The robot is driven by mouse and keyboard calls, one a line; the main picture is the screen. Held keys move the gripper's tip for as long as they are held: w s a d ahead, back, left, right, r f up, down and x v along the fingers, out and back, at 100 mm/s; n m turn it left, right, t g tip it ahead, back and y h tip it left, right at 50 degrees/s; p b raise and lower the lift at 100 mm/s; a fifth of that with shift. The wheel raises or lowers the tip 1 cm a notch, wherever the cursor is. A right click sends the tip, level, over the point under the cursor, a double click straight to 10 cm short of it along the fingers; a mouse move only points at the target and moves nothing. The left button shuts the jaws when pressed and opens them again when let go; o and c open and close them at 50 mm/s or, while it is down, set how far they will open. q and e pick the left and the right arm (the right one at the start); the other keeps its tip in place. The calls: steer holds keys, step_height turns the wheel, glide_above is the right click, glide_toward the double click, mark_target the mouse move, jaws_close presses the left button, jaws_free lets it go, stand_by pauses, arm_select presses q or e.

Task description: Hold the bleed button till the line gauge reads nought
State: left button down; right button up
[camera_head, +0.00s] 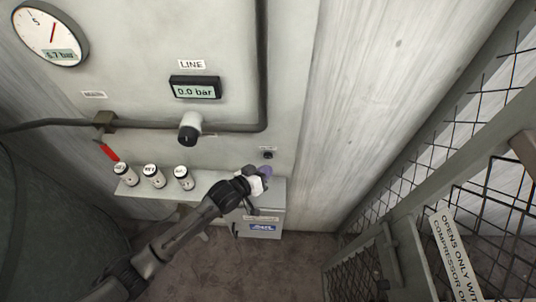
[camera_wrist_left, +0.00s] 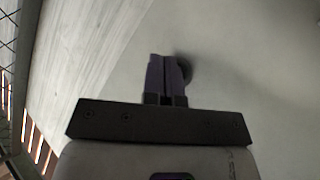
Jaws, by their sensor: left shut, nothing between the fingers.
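The line gauge (camera_head: 195,91) is a dark box under a LINE label, and its display reads 0.0 bar. My left gripper (camera_head: 266,171) is shut and empty, with purple fingers just below the button in the head view. In the left wrist view the shut fingers (camera_wrist_left: 165,75) partly cover the dark round button (camera_wrist_left: 186,71). I cannot tell whether they touch it. My right gripper is in neither view.
A round dial (camera_head: 50,34) at the upper left reads about 6.7 bar. Several small canisters (camera_head: 153,176) stand on a ledge. A mesh gate (camera_head: 470,200) bounds the right side.

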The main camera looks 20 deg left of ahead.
arm_select(q)
steer(key=s+p, duration=0.1)
steer(key=s+d+p, duration=0.1)
steer(key=s, duration=0.1)
steer(key=shift+s+d, duration=0.1)
steer(key=shift+s, duration=0.2)
stand_by(0.5)
